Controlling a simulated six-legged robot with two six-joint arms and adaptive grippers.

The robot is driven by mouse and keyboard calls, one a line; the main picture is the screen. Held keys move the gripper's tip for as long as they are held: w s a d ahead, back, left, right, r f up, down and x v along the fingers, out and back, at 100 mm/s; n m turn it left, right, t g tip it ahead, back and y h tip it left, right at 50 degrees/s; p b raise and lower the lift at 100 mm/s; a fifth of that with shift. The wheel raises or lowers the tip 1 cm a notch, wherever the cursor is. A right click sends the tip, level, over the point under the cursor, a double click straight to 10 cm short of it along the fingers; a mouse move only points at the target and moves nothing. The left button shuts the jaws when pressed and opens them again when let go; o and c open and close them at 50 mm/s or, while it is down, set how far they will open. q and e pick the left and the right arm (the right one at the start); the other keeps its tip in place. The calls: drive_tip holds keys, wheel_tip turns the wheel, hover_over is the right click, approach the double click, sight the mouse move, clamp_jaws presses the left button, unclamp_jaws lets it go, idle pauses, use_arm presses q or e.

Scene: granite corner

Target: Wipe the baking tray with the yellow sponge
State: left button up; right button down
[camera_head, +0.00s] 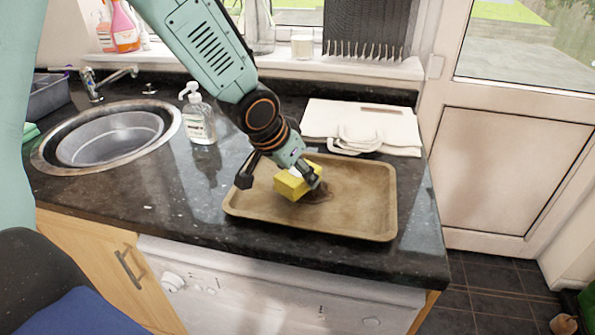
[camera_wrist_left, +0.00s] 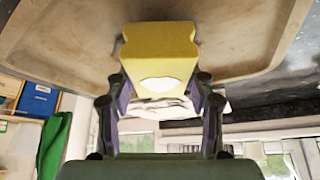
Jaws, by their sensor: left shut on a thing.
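The brown baking tray (camera_head: 358,215) lies flat on the dark granite counter and also fills the top of the left wrist view (camera_wrist_left: 68,45). My left gripper (camera_head: 305,177) comes down from above and is shut on the sponge. In the left wrist view, the sponge (camera_wrist_left: 159,50) sits between the two fingers. My right gripper is in neither view.
A round metal sink (camera_head: 48,152) is at the left. A clear soap bottle (camera_head: 199,120) stands between sink and tray. The counter's front edge is close to the tray.

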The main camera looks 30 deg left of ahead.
use_arm(q)
drive_tip(key=shift+a, duration=0.25)
drive_tip(key=shift+d+f, duration=0.1)
drive_tip(key=shift+d, duration=0.1)
drive_tip(key=shift+a+f+b, duration=0.15)
drive_tip(key=shift+f+b, duration=0.15)
drive_tip(key=shift+b, duration=0.1)
drive_tip(key=shift+f, duration=0.2)
drive_tip(key=shift+f+b, duration=0.2)
drive_tip(key=shift+b, duration=0.2)
drive_tip(key=shift+f, duration=0.2)
